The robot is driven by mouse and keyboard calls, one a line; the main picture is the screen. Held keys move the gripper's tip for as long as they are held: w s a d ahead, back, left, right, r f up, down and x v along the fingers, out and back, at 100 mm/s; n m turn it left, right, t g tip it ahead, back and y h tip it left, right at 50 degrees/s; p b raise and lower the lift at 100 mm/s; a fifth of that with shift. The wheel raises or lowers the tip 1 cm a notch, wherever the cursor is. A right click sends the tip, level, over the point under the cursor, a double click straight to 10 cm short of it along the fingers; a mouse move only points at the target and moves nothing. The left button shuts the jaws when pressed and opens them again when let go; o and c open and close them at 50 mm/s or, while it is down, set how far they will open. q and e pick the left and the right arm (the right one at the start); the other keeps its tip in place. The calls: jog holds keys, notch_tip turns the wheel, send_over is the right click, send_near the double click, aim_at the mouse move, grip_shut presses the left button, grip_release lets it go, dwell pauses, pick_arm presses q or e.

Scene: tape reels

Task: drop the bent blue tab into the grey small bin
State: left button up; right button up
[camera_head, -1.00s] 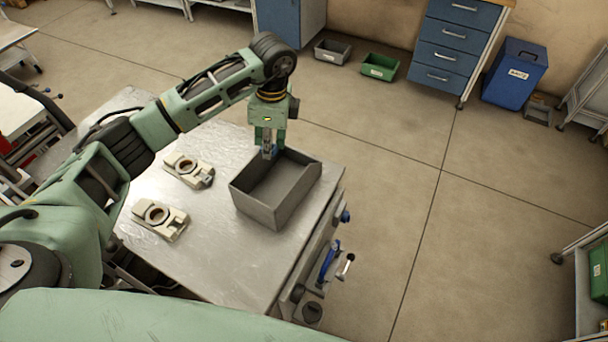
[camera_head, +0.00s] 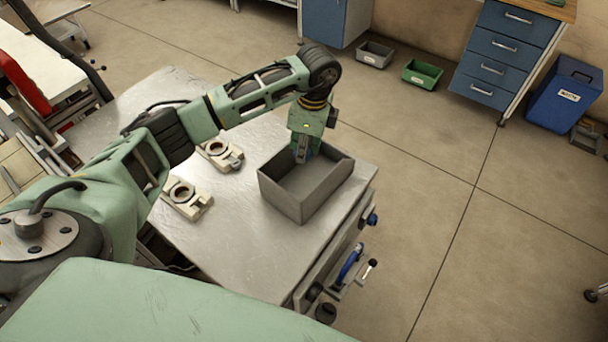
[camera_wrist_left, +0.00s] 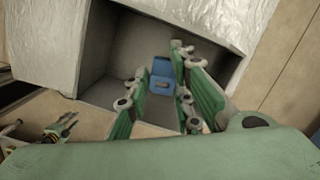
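The grey small bin (camera_head: 330,192) stands open on the metal-topped bench, near its far right edge. My left gripper (camera_head: 303,158) points down into the bin's far end. In the left wrist view its fingers (camera_wrist_left: 160,82) are spread, with green pads. The bent blue tab (camera_wrist_left: 161,82) shows between the fingertips, within the bin, with small gaps at both sides. I cannot tell whether it rests on the bin floor. The head view barely shows it behind the fingers.
Two cream reel fixtures (camera_head: 187,198) and (camera_head: 220,154) lie left of the bin on the bench (camera_head: 235,245). A vise with a blue handle (camera_head: 350,262) is on the bench's right side. Grey (camera_head: 374,54) and green (camera_head: 422,74) bins stand on the floor behind.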

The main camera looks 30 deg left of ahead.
pick_arm(q)
jog(key=o, duration=0.5)
notch_tip(320, 180, up, 12)
jog(key=d, duration=0.1)
jog(key=shift+w+d, duration=0.2)
jog(key=shift+d+f, duration=0.1)
jog(key=shift+f, duration=0.05)
dwell(0.4)
